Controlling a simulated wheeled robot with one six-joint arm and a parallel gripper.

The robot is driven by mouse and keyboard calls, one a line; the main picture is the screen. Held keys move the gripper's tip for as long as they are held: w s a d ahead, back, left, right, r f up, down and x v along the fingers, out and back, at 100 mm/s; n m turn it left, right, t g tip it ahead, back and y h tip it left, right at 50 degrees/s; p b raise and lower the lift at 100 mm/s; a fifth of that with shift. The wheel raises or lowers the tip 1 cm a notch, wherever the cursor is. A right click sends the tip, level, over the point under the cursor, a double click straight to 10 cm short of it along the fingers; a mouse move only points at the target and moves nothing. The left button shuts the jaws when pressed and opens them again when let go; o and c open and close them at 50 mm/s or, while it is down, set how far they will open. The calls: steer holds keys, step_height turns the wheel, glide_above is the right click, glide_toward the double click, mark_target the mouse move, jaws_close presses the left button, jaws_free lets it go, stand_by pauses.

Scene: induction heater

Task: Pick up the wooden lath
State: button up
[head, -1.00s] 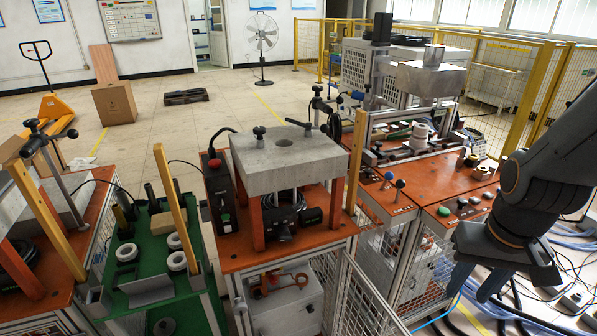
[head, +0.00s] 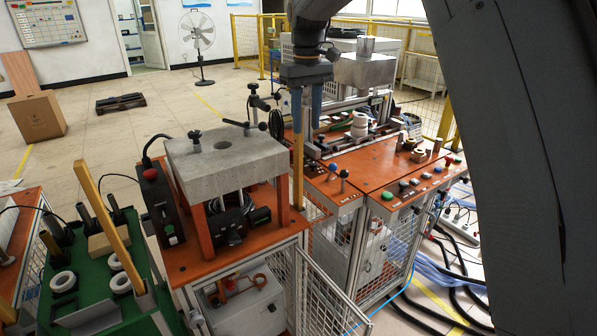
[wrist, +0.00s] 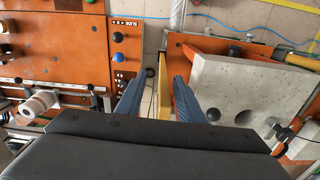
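A yellowish wooden lath (head: 298,165) stands upright at the right edge of the orange table with the concrete block. My gripper (head: 302,122) points down over it in the head view, its two blue fingers open. In the wrist view the lath (wrist: 163,88) shows between the spread fingertips of my gripper (wrist: 159,80), with a gap on both sides, narrower on the right. The fingers do not appear to touch it. A second wooden lath (head: 103,205) stands tilted at the green cart on the left.
The concrete block (head: 225,160) stands close to the lath; it also shows in the wrist view (wrist: 235,88). An orange workbench (head: 375,168) with buttons lies to the right. A mesh gate (head: 325,292) stands below the table edge. Open floor lies behind.

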mark_target(298, 139)
steer(key=shift+n, duration=0.3)
steer(key=shift+w+a+f+p, duration=0.3)
steer(key=shift+f+p, duration=0.3)
steer(key=shift+f, duration=0.45)
steer(key=shift+w+a+f+p, duration=0.25)
steer(key=shift+a+f+p, duration=0.25)
steer(key=shift+f, duration=0.6)
steer(key=shift+w+a+f+p, duration=0.25)
steer(key=shift+f+p, duration=0.45)
steer(key=shift+f, duration=0.35)
jaws_close()
